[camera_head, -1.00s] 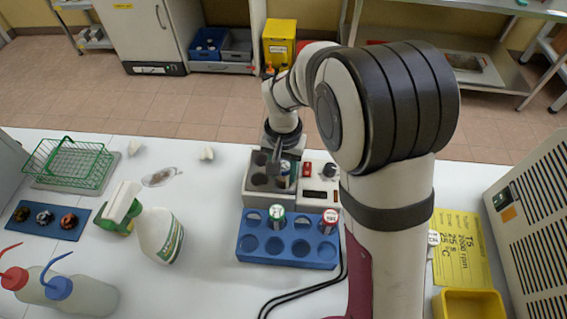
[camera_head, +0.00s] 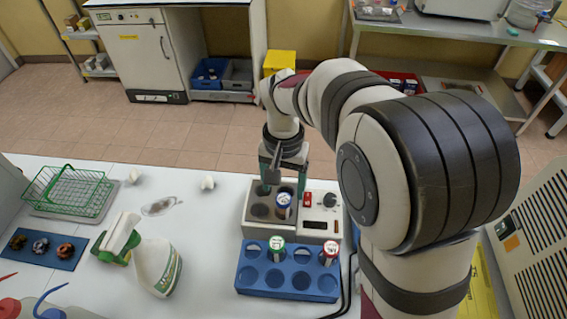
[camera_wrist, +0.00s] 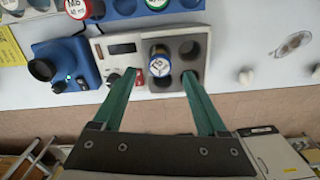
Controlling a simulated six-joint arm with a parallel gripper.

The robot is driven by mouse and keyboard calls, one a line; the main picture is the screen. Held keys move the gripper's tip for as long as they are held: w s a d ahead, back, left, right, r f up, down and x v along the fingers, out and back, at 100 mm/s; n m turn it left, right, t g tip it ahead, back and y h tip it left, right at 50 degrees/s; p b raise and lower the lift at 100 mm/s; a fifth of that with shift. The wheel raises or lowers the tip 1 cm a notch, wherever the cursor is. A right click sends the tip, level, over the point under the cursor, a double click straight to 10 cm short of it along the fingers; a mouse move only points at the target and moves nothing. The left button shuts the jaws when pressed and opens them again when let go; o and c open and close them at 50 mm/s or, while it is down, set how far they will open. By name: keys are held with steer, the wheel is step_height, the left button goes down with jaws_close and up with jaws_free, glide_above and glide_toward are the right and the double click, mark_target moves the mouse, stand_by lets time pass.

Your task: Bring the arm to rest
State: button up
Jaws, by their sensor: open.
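My gripper (camera_head: 283,184) is open and empty above the grey heating block (camera_head: 259,196) in the head view. Its two green fingers are spread wide, and the wrist view also shows the open gripper (camera_wrist: 158,75). A blue-capped vial (camera_head: 284,202) stands upright in one well of the block, below and between the fingers and apart from them. The same vial (camera_wrist: 160,67) shows in the wrist view. My arm reaches out over the bench, bent at the elbow.
A blue rack (camera_head: 262,285) in front of the block holds a green-capped vial (camera_head: 276,246) and a red-capped vial (camera_head: 330,250). A spray bottle (camera_head: 157,266), a green basket (camera_head: 70,190) and wash bottles stand to the left. A vented machine (camera_head: 540,230) stands at right.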

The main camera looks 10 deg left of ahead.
step_height(320, 180, up, 9)
steer(key=s+d+f+m+y, duration=0.1)
steer(key=s+d, duration=0.4)
steer(key=s, duration=0.6)
steer(key=s+d+f+m, duration=0.2)
steer(key=s+d, duration=0.3)
steer(key=s, duration=0.6)
steer(key=shift+s+d+f+y, duration=0.25)
steer(key=shift+s+f+y, duration=0.15)
steer(key=shift+f, duration=0.15)
